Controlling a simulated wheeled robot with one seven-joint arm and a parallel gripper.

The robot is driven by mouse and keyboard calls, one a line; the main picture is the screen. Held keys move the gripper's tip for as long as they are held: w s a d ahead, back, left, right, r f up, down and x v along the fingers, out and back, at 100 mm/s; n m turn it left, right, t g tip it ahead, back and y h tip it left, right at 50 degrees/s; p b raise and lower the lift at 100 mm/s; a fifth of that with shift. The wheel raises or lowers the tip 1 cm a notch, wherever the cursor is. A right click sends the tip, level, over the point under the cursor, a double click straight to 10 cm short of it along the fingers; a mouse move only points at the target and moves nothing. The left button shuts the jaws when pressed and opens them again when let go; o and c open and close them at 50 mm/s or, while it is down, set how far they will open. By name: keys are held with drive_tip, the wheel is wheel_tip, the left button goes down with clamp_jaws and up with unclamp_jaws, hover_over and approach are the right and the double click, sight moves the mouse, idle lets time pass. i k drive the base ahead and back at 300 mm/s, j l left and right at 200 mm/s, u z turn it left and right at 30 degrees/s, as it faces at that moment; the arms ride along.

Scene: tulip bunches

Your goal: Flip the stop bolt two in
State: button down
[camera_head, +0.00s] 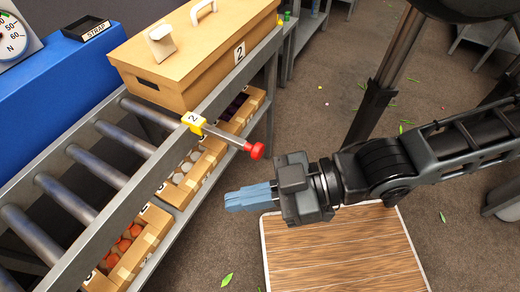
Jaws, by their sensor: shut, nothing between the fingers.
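Stop bolt two is a rod with a red knob (254,150) in a yellow block (194,122) marked 2. It is mounted on the side rail of the roller conveyor (110,202). The rod sticks out from the rail to the right, over the floor. My gripper (232,200) comes in from the right. Its blue-grey fingers are closed together with nothing between them. They point left and appear below and left of the red knob in the picture, apart from it.
A cardboard box (200,50) labelled 2, with a handle, sits on the rollers behind the bolt. A blue strap unit (60,85) and a dial scale (15,38) stand at the left. Boxes of tulips (122,250) fill the lower shelf. A wooden board (340,255) lies on the floor.

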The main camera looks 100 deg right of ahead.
sight(257, 151)
drive_tip(key=k+j, duration=0.5)
drive_tip(key=j, duration=0.25)
drive_tip(key=k+j+z, duration=0.1)
drive_tip(key=j, duration=0.3)
drive_tip(key=k, duration=0.1)
